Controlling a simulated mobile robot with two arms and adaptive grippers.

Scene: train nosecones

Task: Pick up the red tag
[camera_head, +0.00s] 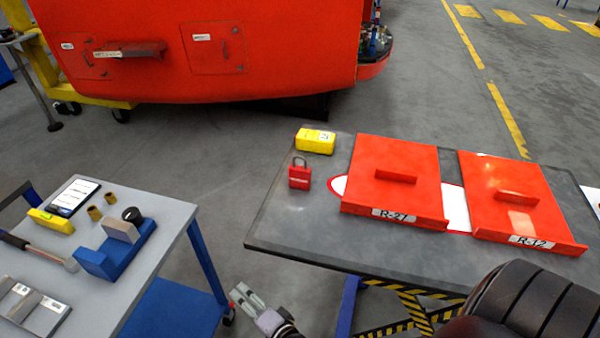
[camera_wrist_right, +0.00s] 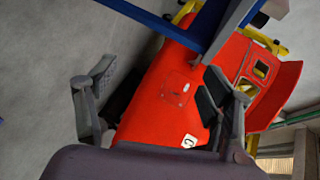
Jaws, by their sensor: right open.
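A small red padlock-shaped piece with a grey shackle and a pale label, the likeliest red tag (camera_head: 299,177), is on the dark grey table (camera_head: 300,225), left of the red panel marked R-27. My right gripper (camera_head: 240,298) is in the floor gap between the two tables, at the bottom of the head view, below and left of the tag and apart from it. In the right wrist view my right gripper (camera_wrist_right: 157,82) has its fingers spread with nothing between them. The tag is not seen there. My left gripper is out of view.
Red panels R-27 (camera_head: 396,202) and R-12 (camera_head: 515,215) have raised handles. A yellow labelled block (camera_head: 315,140) lies behind the tag. A light table (camera_head: 165,215) at left holds tools and a blue block (camera_head: 103,262). The large red nosecone (camera_head: 210,75) stands behind.

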